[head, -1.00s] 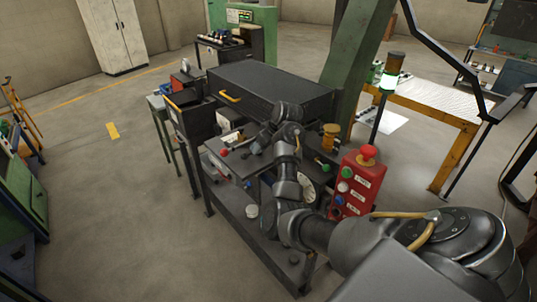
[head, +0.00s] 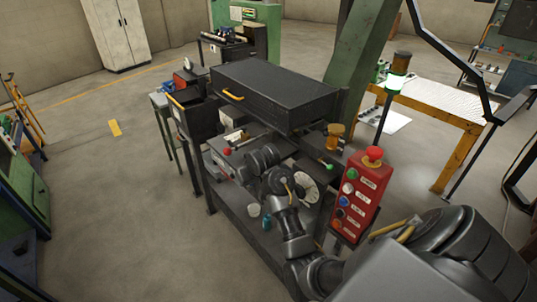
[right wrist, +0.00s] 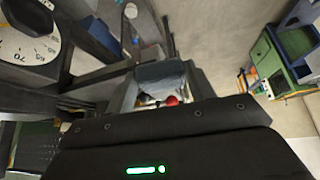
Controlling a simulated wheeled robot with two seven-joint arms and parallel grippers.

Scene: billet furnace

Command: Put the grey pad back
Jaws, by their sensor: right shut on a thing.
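My right gripper (right wrist: 160,85) is shut on the grey pad (right wrist: 160,72), which shows as a crumpled blue-grey piece between the fingers in the right wrist view. A small red thing shows just below the pad in that view; I cannot tell what it is. In the head view my right arm reaches in from the right over the front of the furnace bench (head: 235,215); its gripper is hidden there by the arm. My left gripper is not in view.
The black furnace box (head: 275,90) with a yellow handle stands on the bench. A red control box (head: 360,190) with a red button stands close to my right arm. A white dial (head: 308,187) is behind the wrist; it also shows in the right wrist view (right wrist: 28,35).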

